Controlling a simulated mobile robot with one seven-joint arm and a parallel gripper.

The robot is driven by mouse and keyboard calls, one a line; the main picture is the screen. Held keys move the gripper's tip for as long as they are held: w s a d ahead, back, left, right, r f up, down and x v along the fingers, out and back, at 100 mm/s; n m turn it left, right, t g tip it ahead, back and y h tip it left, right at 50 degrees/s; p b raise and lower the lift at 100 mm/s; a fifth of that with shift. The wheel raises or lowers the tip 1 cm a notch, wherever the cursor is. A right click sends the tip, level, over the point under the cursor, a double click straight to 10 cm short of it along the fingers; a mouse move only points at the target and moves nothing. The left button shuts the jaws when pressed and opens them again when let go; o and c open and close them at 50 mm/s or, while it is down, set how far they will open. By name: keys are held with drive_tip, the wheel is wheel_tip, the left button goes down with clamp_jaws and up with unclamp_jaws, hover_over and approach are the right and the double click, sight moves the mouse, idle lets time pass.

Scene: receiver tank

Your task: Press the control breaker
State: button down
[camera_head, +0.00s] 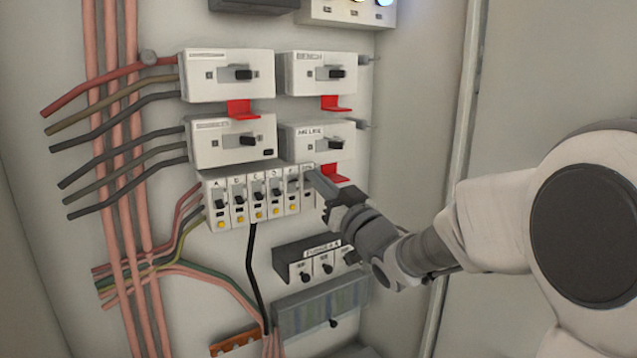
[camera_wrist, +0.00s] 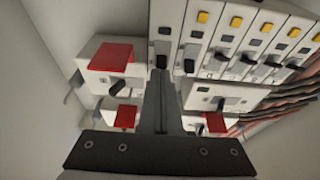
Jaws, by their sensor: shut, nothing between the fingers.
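A row of narrow white breakers (camera_head: 239,213) with black toggles and yellow buttons sits in the middle of the panel. The rightmost breaker (camera_head: 307,171) has a small label that I cannot read clearly, and my gripper partly covers it. I cannot tell for sure which one is the control breaker. My gripper (camera_head: 319,184) is shut and empty, its tips at this end breaker. In the wrist view the closed fingers (camera_wrist: 160,75) point at the black toggle (camera_wrist: 162,61) of the end breaker (camera_wrist: 166,17). Whether they touch it is unclear.
Larger white switch boxes, including the upper left one (camera_head: 227,87) and the lower right one (camera_head: 316,141), sit above the row. Red tabs (camera_head: 335,103) stick out below several. Pink cables (camera_head: 117,200) run down the left.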

drive_tip(key=shift+f+t+y+b, duration=0.9)
drive_tip(key=shift+t+b, duration=0.4)
drive_tip(key=shift+b, duration=4.25)
drive_tip(key=shift+r, duration=0.1)
drive_tip(key=shift+s, duration=0.1)
